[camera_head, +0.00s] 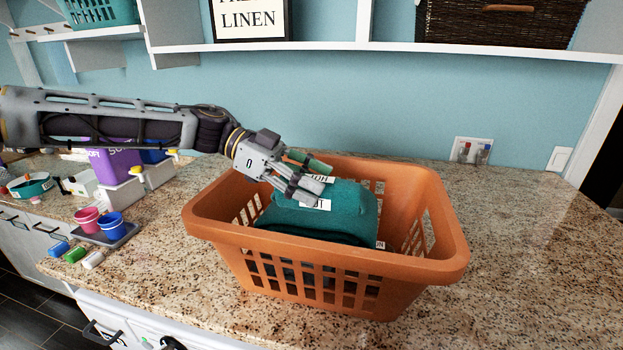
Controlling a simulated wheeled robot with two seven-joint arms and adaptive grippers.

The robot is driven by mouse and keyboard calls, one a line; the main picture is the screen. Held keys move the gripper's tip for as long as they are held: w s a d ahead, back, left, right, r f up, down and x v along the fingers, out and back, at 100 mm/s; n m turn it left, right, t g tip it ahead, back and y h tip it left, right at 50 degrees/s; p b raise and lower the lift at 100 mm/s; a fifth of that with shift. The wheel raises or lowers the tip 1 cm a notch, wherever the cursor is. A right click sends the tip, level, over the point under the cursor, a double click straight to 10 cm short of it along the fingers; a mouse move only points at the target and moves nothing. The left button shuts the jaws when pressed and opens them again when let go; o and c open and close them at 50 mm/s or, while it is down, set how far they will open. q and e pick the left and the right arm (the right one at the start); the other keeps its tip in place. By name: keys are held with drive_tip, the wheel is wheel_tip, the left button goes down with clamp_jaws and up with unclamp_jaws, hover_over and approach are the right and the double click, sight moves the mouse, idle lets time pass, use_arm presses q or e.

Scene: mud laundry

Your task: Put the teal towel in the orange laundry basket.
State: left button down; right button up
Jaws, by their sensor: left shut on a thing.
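The teal towel (345,212) is a folded bundle inside the orange laundry basket (455,262), with small white labels on it. My left gripper (308,187) reaches in from the left over the basket's back left rim. Its fingers are shut on the towel's upper left part. The towel's lower part shows through the slots in the basket's front wall. Its underside and its contact with the basket floor are hard to see. My right gripper is not in view.
The basket stands on a speckled granite counter (530,270). To the left are a grey tray with a pink cup (88,220) and a blue cup (112,224), small coloured blocks, and a purple container (115,167). A white shelf (400,47) runs above. The counter's right side is clear.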

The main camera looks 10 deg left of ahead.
use_arm(q)
drive_tip(key=shift+f+b, duration=0.6)
drive_tip(key=shift+f, duration=0.35)
drive_tip(key=c, duration=0.5)
unclamp_jaws()
drive_tip(key=shift+c, duration=0.2)
drive_tip(key=shift+r, duration=5.05)
